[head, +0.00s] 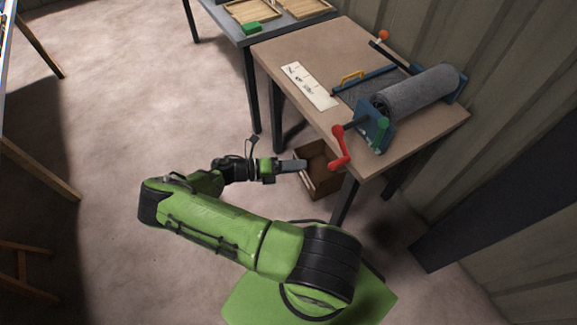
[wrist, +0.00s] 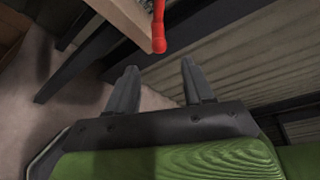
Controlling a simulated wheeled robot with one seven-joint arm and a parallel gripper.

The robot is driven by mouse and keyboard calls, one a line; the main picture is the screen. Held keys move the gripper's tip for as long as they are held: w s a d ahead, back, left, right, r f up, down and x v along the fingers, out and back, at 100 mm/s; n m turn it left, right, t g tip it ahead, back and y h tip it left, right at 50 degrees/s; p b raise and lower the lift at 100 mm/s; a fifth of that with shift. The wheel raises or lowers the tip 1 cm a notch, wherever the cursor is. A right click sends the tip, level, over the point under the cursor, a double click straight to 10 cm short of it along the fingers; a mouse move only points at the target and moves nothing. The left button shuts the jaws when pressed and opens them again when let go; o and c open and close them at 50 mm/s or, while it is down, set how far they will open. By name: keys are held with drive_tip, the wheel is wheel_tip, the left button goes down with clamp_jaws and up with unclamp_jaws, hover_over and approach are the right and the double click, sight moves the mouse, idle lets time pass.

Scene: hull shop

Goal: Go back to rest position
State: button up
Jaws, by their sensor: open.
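My gripper (head: 294,166) is at the end of my green arm, low beside the front edge of the brown-topped table (head: 290,62) in the head view. In the wrist view my gripper (wrist: 158,85) shows two dark fingers apart with nothing between them. The red crank handle (head: 338,148) of the roller machine hangs over the table edge, just right of my gripper. It also shows in the wrist view as a red handle (wrist: 158,30) beyond the fingers. I cannot tell the exact gap between handle and fingers.
The roller machine has a grey roller (head: 415,92) on the table. A white labelled strip (head: 309,86) lies beside it. A wooden box (head: 318,185) stands on the floor under the table edge. A second table (head: 226,22) is behind.

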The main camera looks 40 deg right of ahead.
drive_tip(key=shift+v, duration=1.15)
